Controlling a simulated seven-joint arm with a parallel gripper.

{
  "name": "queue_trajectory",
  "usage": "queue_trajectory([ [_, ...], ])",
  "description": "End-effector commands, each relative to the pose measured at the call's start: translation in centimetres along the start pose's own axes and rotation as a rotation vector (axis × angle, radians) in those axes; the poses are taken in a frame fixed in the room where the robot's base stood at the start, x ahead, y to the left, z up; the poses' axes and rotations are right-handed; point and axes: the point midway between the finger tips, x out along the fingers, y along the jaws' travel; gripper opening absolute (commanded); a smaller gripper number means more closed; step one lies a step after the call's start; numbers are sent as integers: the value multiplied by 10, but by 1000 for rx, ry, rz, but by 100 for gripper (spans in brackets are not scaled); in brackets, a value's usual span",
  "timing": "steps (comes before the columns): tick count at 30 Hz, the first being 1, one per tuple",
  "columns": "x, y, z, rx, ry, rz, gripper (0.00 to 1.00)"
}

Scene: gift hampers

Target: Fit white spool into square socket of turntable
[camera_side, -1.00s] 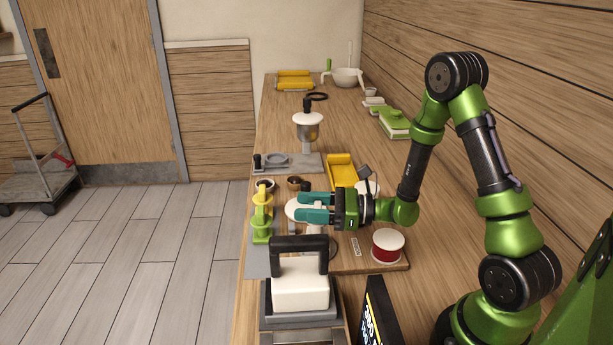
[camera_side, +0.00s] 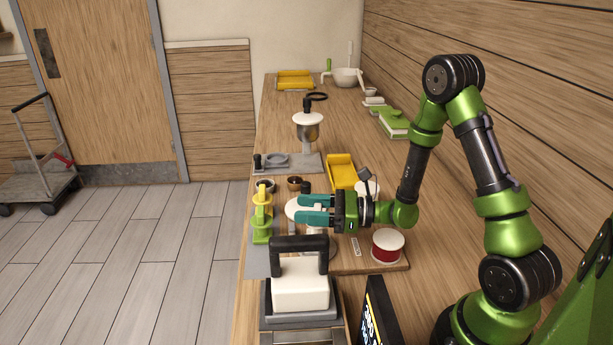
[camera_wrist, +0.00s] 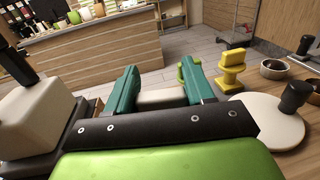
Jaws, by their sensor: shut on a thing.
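My gripper (camera_side: 304,209), with two teal fingers, reaches left over the bench in the side view. In the wrist view the fingers (camera_wrist: 160,76) are shut on a white piece, which I take as the white spool (camera_wrist: 160,97). The spool is mostly hidden by the fingers and wrist. A round white disc with a black knob, apparently the turntable (camera_wrist: 257,118), lies right of the fingers in the wrist view. In the side view the turntable (camera_side: 292,208) shows partly behind the fingers. I cannot make out its square socket.
A yellow and green stand (camera_side: 262,229) is close left of the fingertips. A white block with a black handle (camera_side: 300,285) stands in front. A red and white tin (camera_side: 388,247) sits at right on the board. A yellow tray (camera_side: 342,171) and small bowls lie behind.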

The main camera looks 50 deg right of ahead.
Motion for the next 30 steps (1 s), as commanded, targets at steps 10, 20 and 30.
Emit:
queue_trajectory([
  [10,0,0,0,0,0,0,4],
  [20,0,0,-2,0,0,0,4],
  [30,0,0,-10,1,0,0,4],
])
